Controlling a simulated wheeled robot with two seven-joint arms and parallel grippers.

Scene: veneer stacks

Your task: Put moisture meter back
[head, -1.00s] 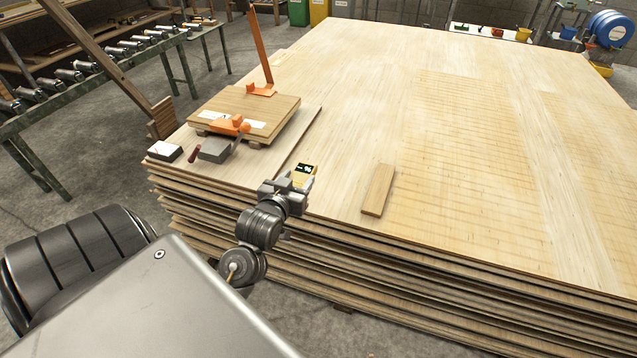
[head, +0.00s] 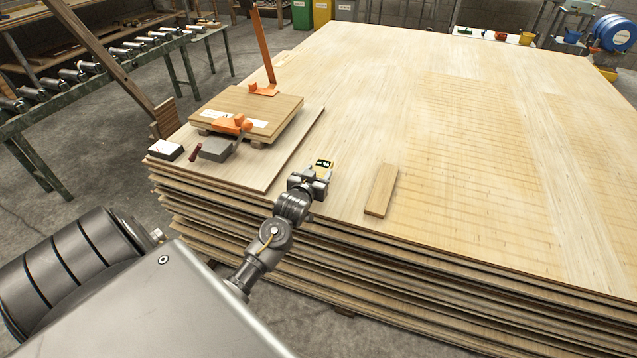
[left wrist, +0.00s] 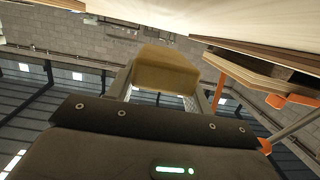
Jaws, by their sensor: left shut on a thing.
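The moisture meter (head: 323,164) is a small yellow block with a black display. My left gripper (head: 318,174) is shut on it at the near edge of the veneer stack (head: 450,150), right of the thin panel. In the left wrist view the meter's yellow body (left wrist: 166,70) sits between the fingers. The head view does not show clearly whether the meter touches the sheet below. My right gripper is not in view.
A plywood board (head: 240,108) with orange clamps (head: 232,124) lies on a thin panel (head: 215,167) at the left. A grey block (head: 216,149) and a white-topped box (head: 165,150) lie near it. A wood strip (head: 381,190) lies right of my gripper.

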